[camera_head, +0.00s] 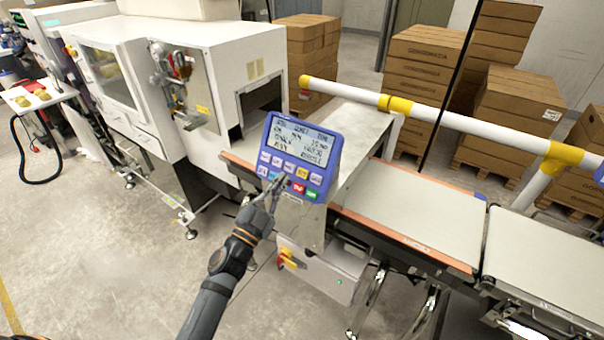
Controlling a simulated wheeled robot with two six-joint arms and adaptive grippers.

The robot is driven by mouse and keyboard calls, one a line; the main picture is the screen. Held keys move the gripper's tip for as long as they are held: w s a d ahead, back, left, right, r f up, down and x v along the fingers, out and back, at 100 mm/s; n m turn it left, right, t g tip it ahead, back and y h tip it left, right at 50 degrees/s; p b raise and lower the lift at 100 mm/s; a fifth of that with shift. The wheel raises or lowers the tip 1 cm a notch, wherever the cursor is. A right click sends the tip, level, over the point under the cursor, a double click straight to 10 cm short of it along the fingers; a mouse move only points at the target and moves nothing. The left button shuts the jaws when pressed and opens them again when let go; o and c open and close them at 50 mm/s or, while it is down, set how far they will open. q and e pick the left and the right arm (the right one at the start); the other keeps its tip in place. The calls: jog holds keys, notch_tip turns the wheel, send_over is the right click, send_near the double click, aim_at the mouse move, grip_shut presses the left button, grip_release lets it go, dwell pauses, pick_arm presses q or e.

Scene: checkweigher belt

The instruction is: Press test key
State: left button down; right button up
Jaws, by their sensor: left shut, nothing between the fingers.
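The blue control panel (330,136) of the checkweigher has a lit display (301,142) with lines of dark text. Below the display are two rows of small keys, including pale ones, a yellow key (302,174) and a red key (298,188). The key labels are too small to read, so I cannot tell which is the test key. My left gripper (281,183) is shut and empty, its fingertips at the lower row of keys, left of the red key. It hides part of that row; I cannot tell whether it touches a key. My right gripper is not in view.
The conveyor belt (415,222) runs right of the panel. A white and yellow guard rail (465,123) stands behind it. A grey box with a red and yellow switch (288,258) sits below the panel. A white machine (215,80) stands left; stacked cartons (425,75) stand behind.

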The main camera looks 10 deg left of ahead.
aim_at(303, 173)
pick_arm(q)
jog(key=shift+w+d+f+b, duration=0.3)
jog(key=shift+w+f, duration=0.2)
jog(key=shift+w, duration=0.45)
jog(key=shift+w+d+f+b, duration=0.2)
jog(key=shift+w+d+f, duration=0.3)
jog(key=shift+w, duration=0.5)
jog(key=shift+w+d+f+b, duration=0.3)
jog(key=shift+w+f, duration=0.25)
jog(key=shift+w, duration=0.4)
jog(key=shift+w, duration=0.1)
jog(key=shift+w+d+f, duration=0.1)
jog(key=shift+w+f, duration=0.1)
jog(key=shift+w, duration=0.05)
jog(key=shift+w+d+f, duration=0.15)
jog(key=shift+w+f, duration=0.05)
jog(key=shift+w, duration=0.15)
jog(key=shift+s+a+r+p, duration=0.15)
jog(key=shift+s+r+p, duration=0.1)
jog(key=shift+s, duration=0.15)
jog(key=shift+s+a+r+p, duration=0.15)
jog(key=shift+s+p, duration=0.05)
jog(key=shift+s, duration=0.15)
